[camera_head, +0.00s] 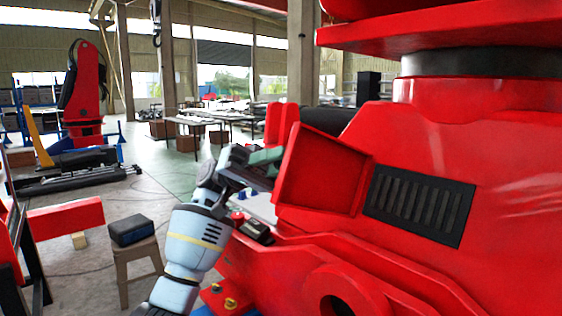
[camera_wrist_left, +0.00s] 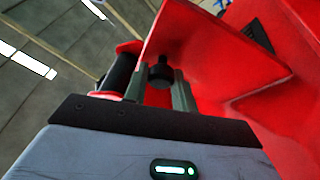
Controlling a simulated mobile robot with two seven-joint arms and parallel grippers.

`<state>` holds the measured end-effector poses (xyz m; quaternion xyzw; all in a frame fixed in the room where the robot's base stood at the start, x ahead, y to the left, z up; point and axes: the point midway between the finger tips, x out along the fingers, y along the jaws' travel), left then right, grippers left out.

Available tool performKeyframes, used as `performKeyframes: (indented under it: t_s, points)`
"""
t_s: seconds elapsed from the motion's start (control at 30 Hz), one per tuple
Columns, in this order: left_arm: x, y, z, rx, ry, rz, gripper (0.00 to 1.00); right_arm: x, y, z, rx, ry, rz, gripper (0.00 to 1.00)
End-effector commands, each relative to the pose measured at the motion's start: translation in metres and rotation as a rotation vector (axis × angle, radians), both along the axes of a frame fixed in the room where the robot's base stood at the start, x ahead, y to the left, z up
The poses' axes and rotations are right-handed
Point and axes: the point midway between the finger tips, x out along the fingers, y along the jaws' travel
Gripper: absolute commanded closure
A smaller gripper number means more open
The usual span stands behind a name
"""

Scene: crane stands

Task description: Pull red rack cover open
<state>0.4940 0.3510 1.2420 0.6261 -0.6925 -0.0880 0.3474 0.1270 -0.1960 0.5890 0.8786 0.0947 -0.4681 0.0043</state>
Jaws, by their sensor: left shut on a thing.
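The red rack cover (camera_head: 322,172) is a red panel on the side of the large red crane body (camera_head: 480,170), standing out at an angle beside a black vent grille. In the left wrist view the cover (camera_wrist_left: 205,48) rises past my fingers, with a black knob (camera_wrist_left: 160,70) on it. My left gripper (camera_head: 262,163) is at the cover's left edge, shut on the knob, which sits between its two grey-green fingers. The grip also shows in the left wrist view (camera_wrist_left: 160,82). In the head view the knob is hidden by the gripper. My right gripper is not in view.
A wooden stool (camera_head: 138,262) with a dark box on it stands at the lower left. A red frame (camera_head: 62,218) is at the left edge. Work tables (camera_head: 225,115) stand farther back. Open floor lies between the stool and my left arm.

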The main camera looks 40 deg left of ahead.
Motion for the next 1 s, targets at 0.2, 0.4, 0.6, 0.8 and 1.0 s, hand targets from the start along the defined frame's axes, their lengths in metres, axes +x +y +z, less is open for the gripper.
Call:
performKeyframes:
  t_s: [0.2,0.4,0.6,0.8,1.0]
  points:
    - [0.0016,0.001,-0.0004,-0.023,0.003,-0.04,1.0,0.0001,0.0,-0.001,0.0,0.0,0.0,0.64]
    - [0.0017,0.0009,-0.0005,-0.027,0.003,-0.051,1.0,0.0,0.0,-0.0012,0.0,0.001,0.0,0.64]
    - [0.0016,0.0009,-0.0005,-0.027,0.003,-0.051,1.0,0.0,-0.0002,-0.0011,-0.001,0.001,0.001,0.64]
    - [0.0016,0.0008,-0.0005,-0.027,0.004,-0.051,0.6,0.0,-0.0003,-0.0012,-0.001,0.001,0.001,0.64]
    - [0.0015,0.0003,-0.0012,-0.025,0.003,-0.053,0.52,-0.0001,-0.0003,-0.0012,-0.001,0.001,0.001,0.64]
